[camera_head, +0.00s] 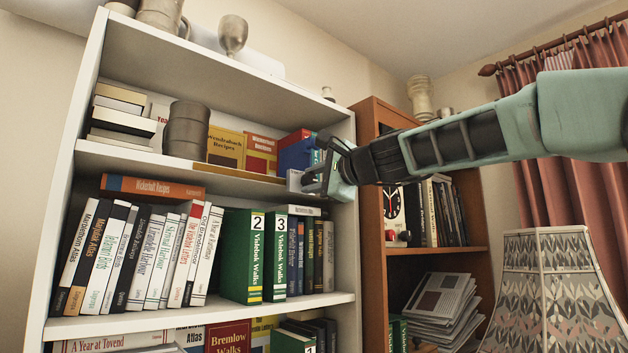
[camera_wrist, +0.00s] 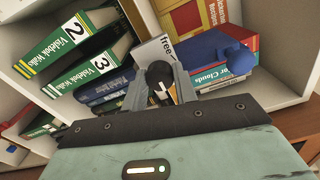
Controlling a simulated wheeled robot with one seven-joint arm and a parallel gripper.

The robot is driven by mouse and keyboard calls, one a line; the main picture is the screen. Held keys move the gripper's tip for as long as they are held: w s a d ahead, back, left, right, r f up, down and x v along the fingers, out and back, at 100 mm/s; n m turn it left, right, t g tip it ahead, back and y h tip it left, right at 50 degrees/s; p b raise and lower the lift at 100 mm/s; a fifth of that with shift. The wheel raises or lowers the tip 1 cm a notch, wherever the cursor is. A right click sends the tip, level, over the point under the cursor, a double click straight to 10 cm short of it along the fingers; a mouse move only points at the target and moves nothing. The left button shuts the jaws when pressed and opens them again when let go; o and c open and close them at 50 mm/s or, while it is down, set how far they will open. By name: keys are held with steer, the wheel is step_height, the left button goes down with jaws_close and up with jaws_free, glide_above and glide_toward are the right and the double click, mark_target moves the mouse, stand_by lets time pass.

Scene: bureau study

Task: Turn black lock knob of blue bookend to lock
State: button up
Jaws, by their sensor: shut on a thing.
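The black lock knob (camera_wrist: 159,72) sits between the two fingers of my gripper (camera_wrist: 162,80) in the wrist view, and the gripper is shut on it. A pale plate (camera_wrist: 152,52) with the printed word "free" lies just behind the knob. A small white and orange mark shows beside the knob, partly covered by the fingers. A blue body (camera_wrist: 232,56), which looks like part of the blue bookend, is right of the plate. In the head view my gripper (camera_head: 313,180) is at the right end of the middle shelf. It hides the knob there; the pale plate (camera_head: 294,180) shows beside it.
Green binders (camera_head: 242,255) and other books fill the shelf below. The white bookcase's right side panel (camera_head: 343,240) is close to my gripper. A brown bookcase (camera_head: 370,120) and a lamp shade (camera_head: 555,290) stand to the right.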

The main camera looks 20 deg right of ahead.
steer(key=o, duration=1)
steer(key=shift+c, duration=0.2)
steer(key=shift+s+d, duration=0.1)
steer(key=b+v, duration=1)
steer(key=v, duration=0.7)
